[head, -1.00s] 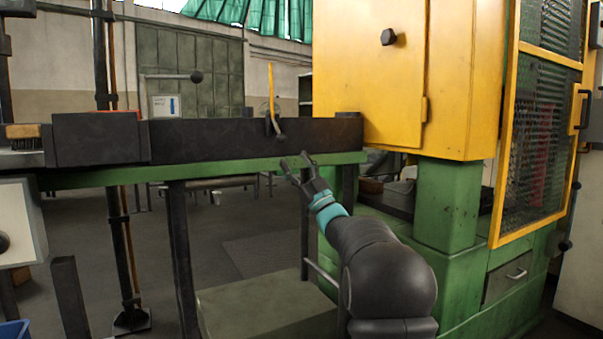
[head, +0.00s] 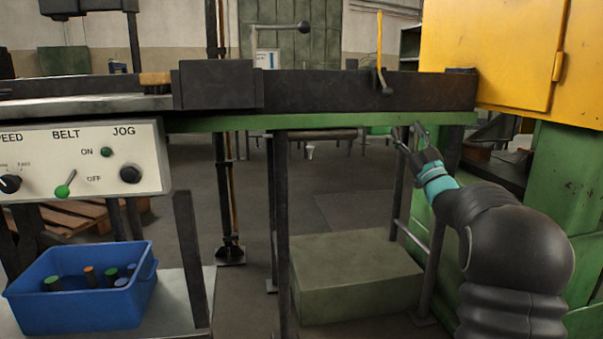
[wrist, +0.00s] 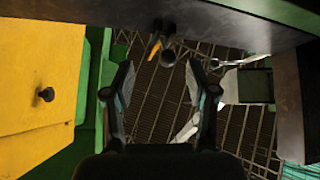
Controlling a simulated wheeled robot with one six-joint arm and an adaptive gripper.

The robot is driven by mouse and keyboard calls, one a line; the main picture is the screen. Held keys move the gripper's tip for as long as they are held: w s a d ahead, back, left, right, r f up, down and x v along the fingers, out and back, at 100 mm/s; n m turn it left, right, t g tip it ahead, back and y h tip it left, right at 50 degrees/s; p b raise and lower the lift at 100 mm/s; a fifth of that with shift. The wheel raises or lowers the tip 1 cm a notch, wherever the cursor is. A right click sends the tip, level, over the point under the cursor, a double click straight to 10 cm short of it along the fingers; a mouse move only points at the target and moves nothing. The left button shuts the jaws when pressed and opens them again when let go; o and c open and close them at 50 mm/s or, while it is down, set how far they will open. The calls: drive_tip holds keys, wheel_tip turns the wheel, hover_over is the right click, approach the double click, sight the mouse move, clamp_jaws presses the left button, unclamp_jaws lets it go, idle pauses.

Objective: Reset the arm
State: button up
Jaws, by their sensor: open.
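My gripper (head: 411,138) is at the right in the head view, at the end of my raised arm. It is open, with nothing between its fingers. It is close to the green rail edge under the dark conveyor trough (head: 330,90), left of the yellow furnace cabinet (head: 495,50). In the wrist view my gripper (wrist: 163,95) shows both fingers spread apart. A lever with a yellow handle (head: 380,45) stands on the trough above my gripper. A dark knob and a bit of yellow also show beyond the fingers in the wrist view (wrist: 167,57).
A control panel (head: 80,140) with BELT and JOG switches is at the left. A blue bin (head: 100,310) with several short billets stands below it. A green-grey block (head: 355,280) lies under the trough. Dark legs (head: 282,230) support the trough. Floor behind is open.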

drive_tip(key=w+d+f+m+g+h, duration=0.1)
drive_tip(key=d+f+m+g+h, duration=0.2)
drive_tip(key=f+h, duration=0.3)
drive_tip(key=w+d+f+m+g+h, duration=0.2)
drive_tip(key=d+f+m+g+h, duration=0.15)
drive_tip(key=f, duration=0.45)
drive_tip(key=s+a+f+m+g+h+p, duration=0.1)
drive_tip(key=s+a+f+m+g+h, duration=0.15)
drive_tip(key=s+f+g, duration=0.55)
drive_tip(key=s+a+f+g+y+p, duration=0.15)
drive_tip(key=s+a, duration=0.35)
drive_tip(key=s, duration=0.6)
drive_tip(key=s+a+f+g+y+p, duration=0.1)
drive_tip(key=s+a+g, duration=0.3)
drive_tip(key=s, duration=0.6)
drive_tip(key=s+a+f+g+y+p, duration=0.1)
drive_tip(key=s+a+p, duration=0.1)
drive_tip(key=s+a, duration=0.65)
drive_tip(key=s+a+r+n+t+p, duration=0.1)
drive_tip(key=s+a+r+p, duration=0.1)
drive_tip(key=s, duration=0.4)
drive_tip(key=s+a+r+y+p, duration=0.1)
drive_tip(key=s+a+r, duration=0.1)
drive_tip(key=s+r, duration=0.3)
drive_tip(key=shift+s+a+n+t+p, duration=0.35)
drive_tip(key=shift+s+n+t, duration=0.05)
drive_tip(key=shift+s, duration=0.5)
